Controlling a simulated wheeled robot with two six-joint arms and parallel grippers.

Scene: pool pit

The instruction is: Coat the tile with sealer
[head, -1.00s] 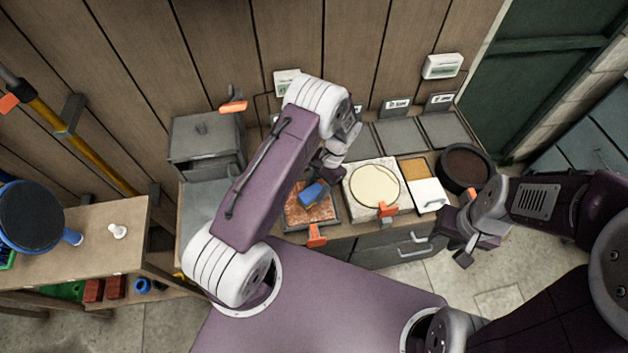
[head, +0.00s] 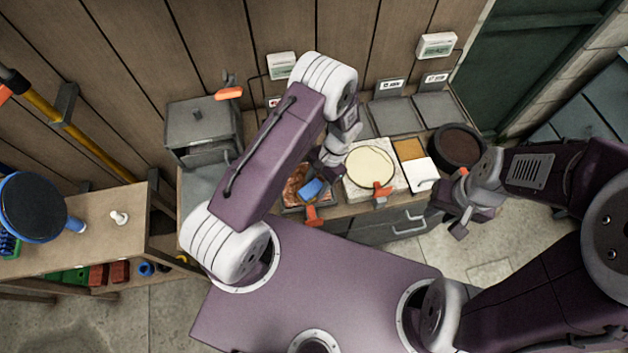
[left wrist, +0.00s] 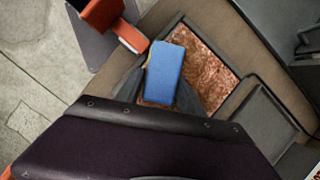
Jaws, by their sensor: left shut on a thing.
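A reddish-brown mottled tile (head: 292,186) lies in a dark-rimmed tray at the front of the bench; it also shows in the left wrist view (left wrist: 212,68). My left gripper (head: 322,176) is shut on a blue block-shaped applicator (head: 311,189). In the left wrist view the applicator (left wrist: 166,70) sits between the two dark fingers, over the near part of the tile. I cannot tell whether it touches the tile. The arm and applicator hide part of the tile. My right gripper (head: 451,219) looks open and empty, in front of the bench's right end.
An orange clamp (head: 312,215) stands at the tray's front edge. To the right are a pale round disc on a speckled slab (head: 356,189), a white-and-tan box (head: 420,174) and a dark round tub (head: 457,147). A side shelf (head: 90,228) stands left.

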